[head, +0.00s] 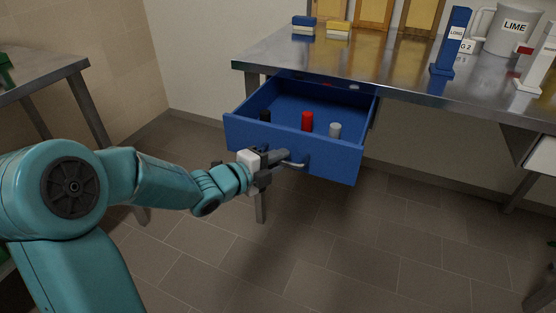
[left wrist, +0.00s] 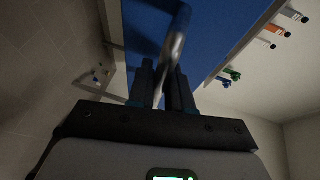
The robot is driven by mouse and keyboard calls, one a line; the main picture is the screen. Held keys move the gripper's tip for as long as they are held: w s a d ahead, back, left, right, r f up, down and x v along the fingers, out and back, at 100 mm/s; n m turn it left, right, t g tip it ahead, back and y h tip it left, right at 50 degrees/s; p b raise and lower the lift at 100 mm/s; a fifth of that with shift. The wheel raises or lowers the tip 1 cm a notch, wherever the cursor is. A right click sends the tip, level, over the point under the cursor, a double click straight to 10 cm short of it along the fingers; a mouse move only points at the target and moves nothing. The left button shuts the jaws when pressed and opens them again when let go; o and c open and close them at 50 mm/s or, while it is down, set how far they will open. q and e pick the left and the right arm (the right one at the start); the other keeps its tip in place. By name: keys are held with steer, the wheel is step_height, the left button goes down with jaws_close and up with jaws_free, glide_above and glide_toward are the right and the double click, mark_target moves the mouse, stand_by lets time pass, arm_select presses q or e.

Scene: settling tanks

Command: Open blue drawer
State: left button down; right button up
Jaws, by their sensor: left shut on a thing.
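The blue drawer (head: 333,160) stands well pulled out from under the metal table in the head view, and its inside shows. A black, a red (head: 307,121) and a light grey cylinder (head: 335,129) stand in it. My left gripper (head: 279,160) is at the drawer's front and shut on its metal handle (head: 293,164). In the left wrist view, the handle (left wrist: 178,45) runs between the two dark fingers (left wrist: 167,88), with the blue drawer front (left wrist: 225,35) behind. My right gripper is not in view.
The metal table (head: 400,72) carries blue and yellow blocks at the back, a blue tower (head: 452,42) marked LONG and a grey jug (head: 512,30) marked LIME. Another table (head: 38,75) stands at the left. The tiled floor before the drawer is clear.

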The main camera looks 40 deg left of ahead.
arm_select(q)
steer(key=c, duration=1.1)
jaws_free()
steer(key=shift+s, duration=0.1)
steer(key=p+v, duration=0.2)
steer(key=v, duration=1.4)
steer(key=shift+p, duration=0.3)
steer(key=shift+r, duration=0.1)
